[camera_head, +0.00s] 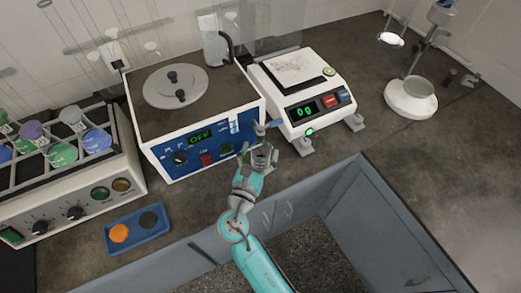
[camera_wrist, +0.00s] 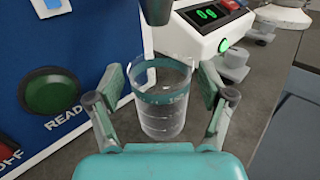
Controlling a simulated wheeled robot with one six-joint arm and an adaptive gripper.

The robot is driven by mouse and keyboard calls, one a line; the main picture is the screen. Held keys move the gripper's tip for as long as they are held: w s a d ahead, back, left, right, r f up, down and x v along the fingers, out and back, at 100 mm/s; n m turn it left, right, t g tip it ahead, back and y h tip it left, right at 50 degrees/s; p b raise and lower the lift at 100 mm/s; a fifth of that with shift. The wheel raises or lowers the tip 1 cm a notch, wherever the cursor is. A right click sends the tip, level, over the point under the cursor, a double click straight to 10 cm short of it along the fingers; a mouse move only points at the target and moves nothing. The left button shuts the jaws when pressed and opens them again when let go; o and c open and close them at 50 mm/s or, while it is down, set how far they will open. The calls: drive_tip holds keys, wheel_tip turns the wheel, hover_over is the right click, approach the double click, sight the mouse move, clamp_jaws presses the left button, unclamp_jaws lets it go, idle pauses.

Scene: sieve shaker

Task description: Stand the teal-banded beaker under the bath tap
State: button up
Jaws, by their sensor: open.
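The teal-banded beaker (camera_wrist: 162,118) is clear glass and stands upright on the bench in front of the blue-fronted bath (camera_head: 200,146). In the wrist view my gripper (camera_wrist: 166,88) is open, with one finger on each side of the beaker. A gap shows at the right finger; the left finger is close to the glass. A dark tap spout (camera_wrist: 155,10) hangs just above and behind the beaker's mouth; I cannot tell if it is exactly over it. In the head view my gripper (camera_head: 262,157) largely hides the beaker, beside the tap (camera_head: 258,129).
A white balance (camera_head: 300,85) reading 0 g stands right of the bath. A tube rack unit (camera_head: 65,185) and a blue tray (camera_head: 138,229) are on the left. A white-based stand (camera_head: 410,100) is at the back right. The right bench is mostly clear.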

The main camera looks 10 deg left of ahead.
drive_tip(key=s, duration=0.3)
drive_tip(key=s+a, duration=0.1)
drive_tip(key=s, duration=0.3)
drive_tip(key=s+a, duration=0.1)
drive_tip(key=s, duration=0.3)
drive_tip(key=shift+s+a, duration=0.1)
